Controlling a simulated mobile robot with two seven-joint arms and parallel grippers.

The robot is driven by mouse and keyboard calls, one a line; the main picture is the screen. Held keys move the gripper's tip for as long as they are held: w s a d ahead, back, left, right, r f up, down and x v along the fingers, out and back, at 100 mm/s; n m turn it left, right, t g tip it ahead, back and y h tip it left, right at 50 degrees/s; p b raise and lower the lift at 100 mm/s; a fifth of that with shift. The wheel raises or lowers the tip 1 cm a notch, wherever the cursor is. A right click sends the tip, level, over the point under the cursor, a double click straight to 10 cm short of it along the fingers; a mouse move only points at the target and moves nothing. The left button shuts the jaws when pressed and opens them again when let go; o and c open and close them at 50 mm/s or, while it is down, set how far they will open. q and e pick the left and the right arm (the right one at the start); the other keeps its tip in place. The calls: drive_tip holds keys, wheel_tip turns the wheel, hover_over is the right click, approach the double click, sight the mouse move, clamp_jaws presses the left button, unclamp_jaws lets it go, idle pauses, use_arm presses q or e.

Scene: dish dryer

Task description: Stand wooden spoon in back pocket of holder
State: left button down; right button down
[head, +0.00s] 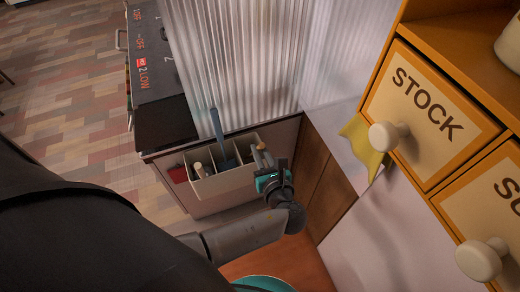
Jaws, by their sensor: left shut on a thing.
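The pale holder (227,184) hangs on the front of the cabinet below the ribbed translucent panel, with its open pockets facing up. A blue utensil (218,130) stands upright in a middle pocket, and a light-tipped handle (198,169) stands in a pocket left of it. My left gripper (263,157) is at the right end of the holder, shut on a thin tan piece that looks like the wooden spoon (260,147). Most of the spoon is hidden by the gripper and the holder, so I cannot tell how deep it sits. My right gripper is out of view.
The ribbed panel (245,65) rises right behind the holder. A black-topped appliance (160,75) stands to the left. Drawers with white knobs (387,136) jut in at the right. A yellow cloth (360,147) hangs near them. A teal rim (264,282) shows at the bottom.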

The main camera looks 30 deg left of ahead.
use_arm(q)
drive_tip(key=c, duration=0.8)
unclamp_jaws()
drive_tip(key=p+v, duration=0.3)
drive_tip(key=v, duration=0.9)
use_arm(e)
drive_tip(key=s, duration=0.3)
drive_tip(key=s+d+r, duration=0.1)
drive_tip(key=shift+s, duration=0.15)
use_arm(q)
drive_tip(key=shift+a+r, duration=0.1)
